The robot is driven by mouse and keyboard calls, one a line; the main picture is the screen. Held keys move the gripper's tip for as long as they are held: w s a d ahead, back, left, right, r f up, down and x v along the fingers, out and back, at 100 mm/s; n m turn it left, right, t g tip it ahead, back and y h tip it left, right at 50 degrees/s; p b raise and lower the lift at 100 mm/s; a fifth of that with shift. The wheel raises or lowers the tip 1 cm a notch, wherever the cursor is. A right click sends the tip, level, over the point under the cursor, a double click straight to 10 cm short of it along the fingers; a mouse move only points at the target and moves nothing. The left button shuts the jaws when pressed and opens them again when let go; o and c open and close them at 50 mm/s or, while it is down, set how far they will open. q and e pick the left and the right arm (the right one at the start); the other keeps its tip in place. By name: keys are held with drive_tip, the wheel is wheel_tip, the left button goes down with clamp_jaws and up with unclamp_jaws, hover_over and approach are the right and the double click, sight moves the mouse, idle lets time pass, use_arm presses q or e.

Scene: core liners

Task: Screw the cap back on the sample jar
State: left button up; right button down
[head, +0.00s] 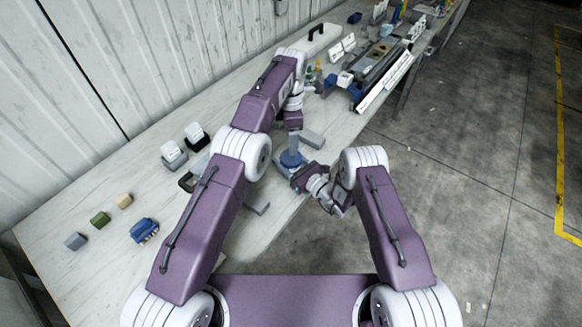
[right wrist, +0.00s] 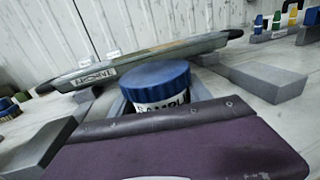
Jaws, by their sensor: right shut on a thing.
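The sample jar (right wrist: 160,105) stands upright in the right wrist view, with a white label and a blue cap (right wrist: 156,80) on its top. Whether the cap's thread is engaged cannot be seen. In the head view the blue cap (head: 291,158) shows between my two grippers. My right gripper (head: 299,175) is shut on the sample jar from the near right side; its fingers are mostly hidden. My left gripper (head: 294,126) is above and behind the jar, pointing down; its fingertips are not clear enough to show whether they are open.
Grey blocks (head: 312,139) lie around the jar. Small coloured blocks (head: 100,219) and a blue part (head: 144,230) lie at the left of the table. White cards in holders (head: 172,152) stand behind my left arm. Trays and racks (head: 382,65) crowd the far end.

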sight(291, 165)
use_arm(q)
wheel_tip(291, 165, down, 8)
idle(0.5)
